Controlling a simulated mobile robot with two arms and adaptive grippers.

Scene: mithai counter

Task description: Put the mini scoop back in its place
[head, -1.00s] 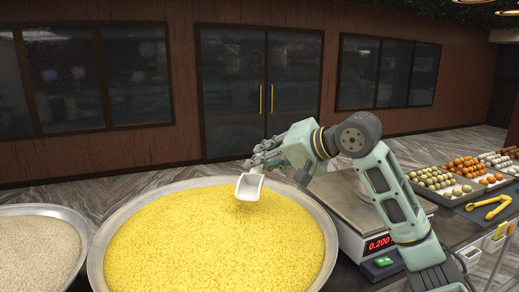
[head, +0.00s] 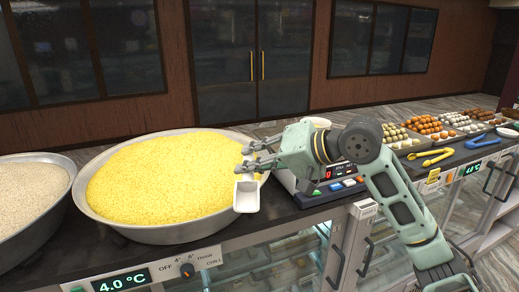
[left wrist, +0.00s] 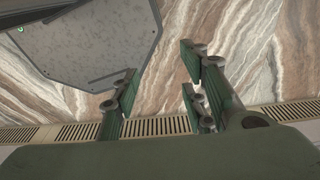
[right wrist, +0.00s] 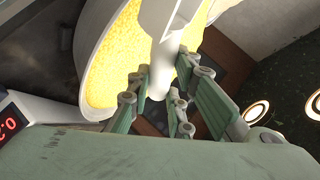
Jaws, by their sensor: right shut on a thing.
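The white mini scoop (head: 247,195) is in my right gripper (head: 258,160). In the head view it hangs at the right front rim of the big metal bowl of yellow grains, its pan below the fingers; I cannot tell whether it touches the rim. In the right wrist view the scoop's white handle (right wrist: 163,70) runs between the fingers of my right gripper (right wrist: 158,95). My left gripper (left wrist: 160,85) shows only in the left wrist view, its fingers apart and empty above a marbled floor.
The metal bowl (head: 165,234) holds heaped yellow grains; a bowl of pale grains (head: 30,205) stands left of it. A scale (head: 312,188) is partly behind my right arm. Yellow tongs (head: 430,158), blue tongs (head: 483,142) and sweets trays lie at right. The counter's front has a temperature panel (head: 120,281).

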